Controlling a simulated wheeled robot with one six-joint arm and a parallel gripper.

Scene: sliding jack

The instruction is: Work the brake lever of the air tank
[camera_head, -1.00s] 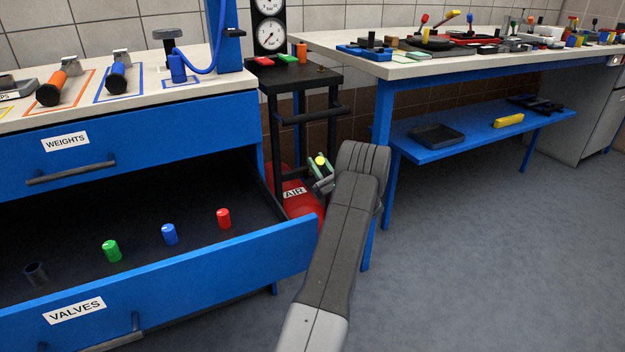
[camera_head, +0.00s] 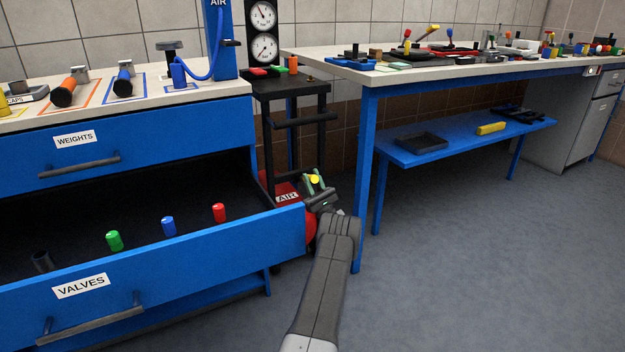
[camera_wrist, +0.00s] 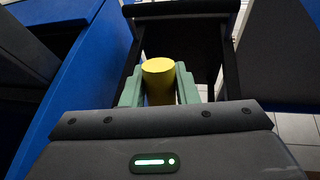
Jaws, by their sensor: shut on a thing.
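The red air tank (camera_head: 310,226) with its white AIR label sits low under the black cart, partly hidden by the open drawer and my arm. The brake lever's yellow end (camera_head: 315,179) shows above and right of the label. My gripper (camera_head: 314,181) has its green fingers on either side of this yellow end. In the wrist view, the yellow cylinder (camera_wrist: 158,78) stands between the two green fingers, and my gripper (camera_wrist: 159,88) is shut on it. The rest of the lever is hidden.
The open blue VALVES drawer (camera_head: 170,255) reaches close to my arm on the left. The black cart (camera_head: 290,88) stands behind the gripper. A blue table leg (camera_head: 366,180) rises just to the right. The floor further right is clear.

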